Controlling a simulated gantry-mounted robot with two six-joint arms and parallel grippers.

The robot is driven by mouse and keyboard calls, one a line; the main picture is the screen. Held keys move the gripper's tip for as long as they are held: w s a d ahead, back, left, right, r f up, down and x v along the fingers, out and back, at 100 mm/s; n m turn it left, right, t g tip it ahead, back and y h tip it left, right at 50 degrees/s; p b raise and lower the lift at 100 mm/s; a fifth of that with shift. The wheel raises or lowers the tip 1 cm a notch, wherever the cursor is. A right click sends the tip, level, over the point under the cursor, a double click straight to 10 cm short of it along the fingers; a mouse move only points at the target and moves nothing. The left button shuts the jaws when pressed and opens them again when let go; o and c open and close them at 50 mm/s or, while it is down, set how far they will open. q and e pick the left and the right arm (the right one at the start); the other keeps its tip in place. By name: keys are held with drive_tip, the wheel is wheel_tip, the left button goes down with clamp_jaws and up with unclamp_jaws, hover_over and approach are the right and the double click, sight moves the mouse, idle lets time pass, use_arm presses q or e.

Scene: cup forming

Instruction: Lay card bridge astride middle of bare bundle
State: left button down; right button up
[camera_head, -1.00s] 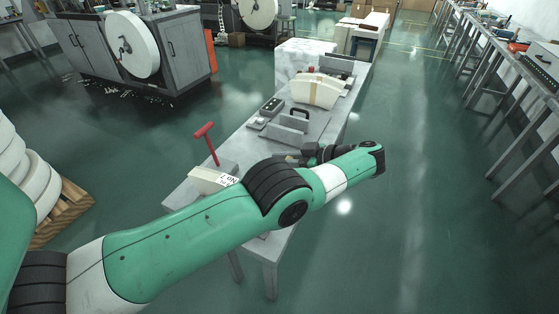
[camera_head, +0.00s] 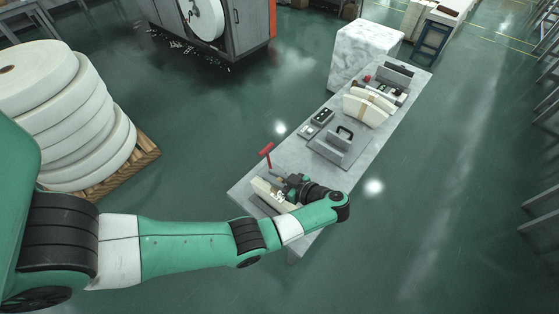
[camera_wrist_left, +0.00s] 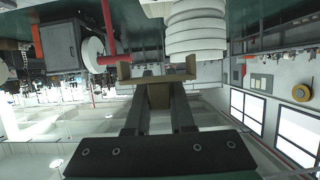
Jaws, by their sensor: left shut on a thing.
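My left gripper (camera_head: 287,183) is over the near end of the grey table. In the left wrist view its two dark fingers (camera_wrist_left: 158,112) are shut on a tan card bridge (camera_wrist_left: 158,79), a wide piece with short upturned ends in that view. In the head view the bridge is too small and covered to make out. A cream bundle (camera_head: 263,192) lies beside and partly under the gripper; the wrist and hand hide part of it. Another cream bundle (camera_head: 366,110), with a tan band around its middle, stands farther along the table. My right gripper does not show.
A red-handled tool (camera_head: 266,151) stands upright close to my left gripper. White rolls (camera_head: 70,115) are stacked on a pallet at left.

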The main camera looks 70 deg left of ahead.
sight(272, 189)
use_arm(q)
drive_tip(key=shift+s+r, duration=0.2)
drive_tip(key=shift+s, duration=0.05)
drive_tip(key=shift+f, duration=0.1)
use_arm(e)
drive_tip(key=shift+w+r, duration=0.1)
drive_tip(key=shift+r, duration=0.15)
use_arm(q)
wheel_tip(272, 189, down, 5)
drive_tip(key=b, duration=0.3)
drive_tip(key=shift+b, duration=0.4)
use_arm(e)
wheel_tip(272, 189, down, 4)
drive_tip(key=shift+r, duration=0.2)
use_arm(q)
drive_tip(key=shift+p, duration=0.35)
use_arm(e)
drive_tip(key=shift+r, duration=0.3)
use_arm(q)
drive_tip(key=shift+f+b, duration=1.05)
drive_tip(key=shift+f, duration=0.05)
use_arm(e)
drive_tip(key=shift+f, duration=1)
